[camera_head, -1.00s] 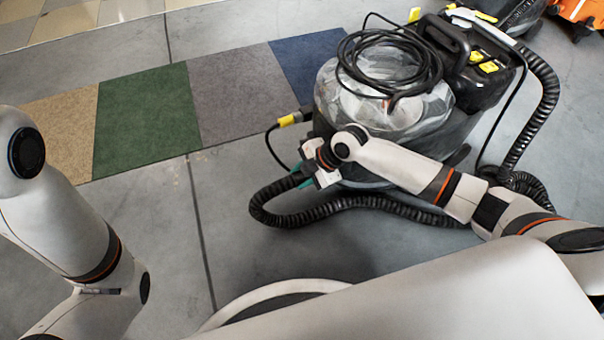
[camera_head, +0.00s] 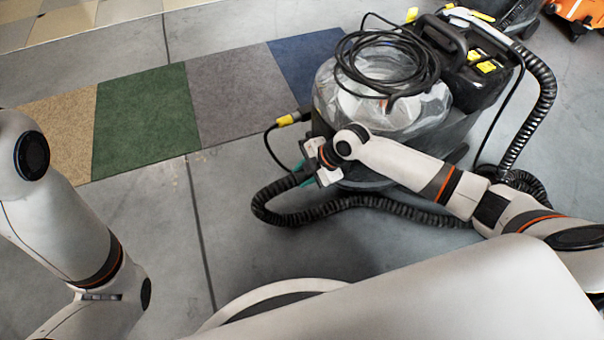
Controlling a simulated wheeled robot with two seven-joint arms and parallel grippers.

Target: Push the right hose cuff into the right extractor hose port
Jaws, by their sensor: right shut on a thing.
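The extractor (camera_head: 385,125) is a dark machine with a clear domed tank, standing right of centre. A black ribbed hose (camera_head: 330,212) loops over the floor in front of it and ends near my right gripper. My right gripper (camera_head: 307,172) is shut on the hose cuff (camera_head: 301,176) at the machine's lower left side. A bit of teal shows by the fingers. My wrist hides most of the cuff, and I cannot see the port or whether the cuff touches it. My left arm is at the left edge, but its gripper is out of view.
A black cable lies coiled on top of the machine. A yellow connector (camera_head: 287,120) sticks out at its left side, with a thin cable hanging. Carpet tiles (camera_head: 145,115) lie behind to the left. Another ribbed hose (camera_head: 540,95) hangs at the right. The grey floor left of the hose is clear.

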